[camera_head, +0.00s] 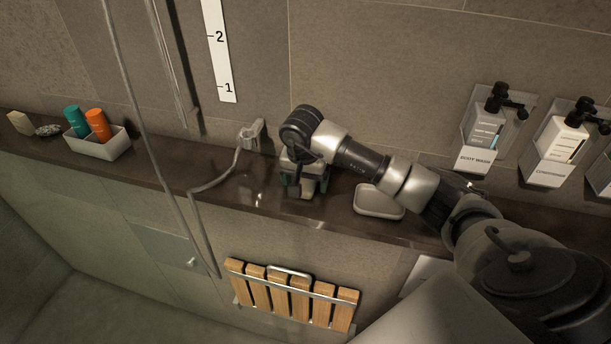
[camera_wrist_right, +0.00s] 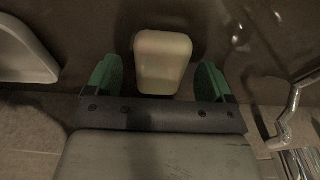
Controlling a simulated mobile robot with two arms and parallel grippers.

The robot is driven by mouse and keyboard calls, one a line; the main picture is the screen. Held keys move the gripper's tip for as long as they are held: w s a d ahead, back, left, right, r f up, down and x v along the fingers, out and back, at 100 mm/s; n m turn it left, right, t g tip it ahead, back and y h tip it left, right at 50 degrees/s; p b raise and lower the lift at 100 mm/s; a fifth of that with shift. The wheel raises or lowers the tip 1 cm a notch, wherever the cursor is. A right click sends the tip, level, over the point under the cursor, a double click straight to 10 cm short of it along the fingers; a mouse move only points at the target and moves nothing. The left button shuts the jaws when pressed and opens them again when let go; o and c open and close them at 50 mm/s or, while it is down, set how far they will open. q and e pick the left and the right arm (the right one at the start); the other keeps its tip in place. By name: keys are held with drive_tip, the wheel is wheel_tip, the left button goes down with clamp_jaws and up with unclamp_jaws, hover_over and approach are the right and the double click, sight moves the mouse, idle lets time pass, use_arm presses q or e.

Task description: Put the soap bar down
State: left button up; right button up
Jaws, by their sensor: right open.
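The soap bar (camera_wrist_right: 163,62) is a cream, rounded block on the dark ledge in the right wrist view. My right gripper (camera_wrist_right: 159,78) is open, with one green finger on each side of the bar; a small gap shows on the left, and a narrower one on the right. In the head view the right gripper (camera_head: 306,184) points down at the ledge, and its body hides most of the bar. My left gripper is not in view.
A pale soap dish (camera_head: 380,202) sits right of the gripper on the narrow ledge (camera_head: 235,190). A hose and holder (camera_head: 250,134) are to its left. A tray (camera_head: 98,147) with two bottles stands far left. Wall dispensers (camera_head: 486,128) hang right; a slatted wooden seat (camera_head: 290,295) is below.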

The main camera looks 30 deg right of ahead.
drive_tip(key=shift+f, duration=0.1)
drive_tip(key=shift+c, duration=0.5)
drive_tip(key=c, duration=0.9)
drive_tip(key=shift+c, duration=0.5)
